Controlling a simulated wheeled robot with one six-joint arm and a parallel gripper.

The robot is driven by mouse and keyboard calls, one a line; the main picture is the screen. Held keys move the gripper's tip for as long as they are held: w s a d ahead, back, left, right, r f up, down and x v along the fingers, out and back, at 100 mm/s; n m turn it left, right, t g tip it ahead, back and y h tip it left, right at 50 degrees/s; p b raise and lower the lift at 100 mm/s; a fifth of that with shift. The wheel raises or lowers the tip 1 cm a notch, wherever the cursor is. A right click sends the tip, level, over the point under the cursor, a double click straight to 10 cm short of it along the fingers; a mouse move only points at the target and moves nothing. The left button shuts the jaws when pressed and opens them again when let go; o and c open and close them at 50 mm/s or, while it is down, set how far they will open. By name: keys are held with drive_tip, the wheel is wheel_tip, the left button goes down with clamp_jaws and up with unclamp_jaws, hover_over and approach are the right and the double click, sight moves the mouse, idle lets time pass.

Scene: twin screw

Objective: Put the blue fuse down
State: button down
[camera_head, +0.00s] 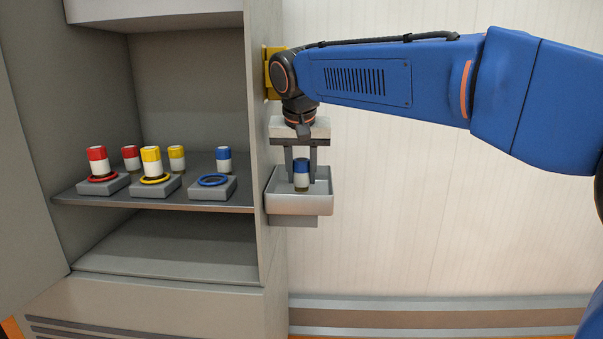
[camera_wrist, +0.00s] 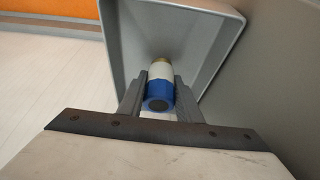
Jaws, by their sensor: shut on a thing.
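My gripper (camera_head: 301,165) is shut on a blue fuse (camera_head: 301,172), a short cylinder with a blue upper band and a white lower part. The fuse is upright, over or in a grey open tray (camera_head: 300,205) fixed to the cabinet's right side. In the wrist view the fuse (camera_wrist: 160,92) sits between the two fingers, with its brass end toward the tray (camera_wrist: 215,45). I cannot tell whether that end touches the tray floor. A blue-ringed holder (camera_head: 212,188) on the cabinet shelf is empty. Another blue fuse (camera_head: 223,159) stands behind it.
The grey cabinet's shelf (camera_head: 215,208) holds red fuses (camera_head: 98,160) and yellow fuses (camera_head: 151,160), one of each in a ringed holder and one of each behind. The cabinet side wall stands between shelf and tray. Room right of the tray is free.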

drive_tip(key=shift+f, duration=0.6)
drive_tip(key=c, duration=1.3)
unclamp_jaws()
drive_tip(key=shift+r, duration=0.6)
drive_tip(key=v, duration=1.2)
drive_tip(key=s+d+f, duration=0.5)
drive_tip(key=d+f, duration=0.2)
drive_tip(key=d, duration=0.3)
drive_tip(key=s+d+f, duration=0.5)
drive_tip(key=d+f, duration=0.1)
drive_tip(key=d, duration=0.5)
drive_tip(key=s+d+f, duration=0.3)
drive_tip(key=s+f, duration=0.2)
drive_tip(key=f, duration=0.2)
drive_tip(key=s+d+f, duration=0.3)
drive_tip(key=s+f, duration=0.3)
drive_tip(key=f, duration=0.1)
drive_tip(key=s+d+f, duration=0.4)
drive_tip(key=s+f, duration=0.1)
drive_tip(key=f, duration=0.2)
drive_tip(key=shift+s+d+f, duration=0.1)
drive_tip(key=shift+s+f, duration=0.05)
drive_tip(key=shift+s, duration=0.05)
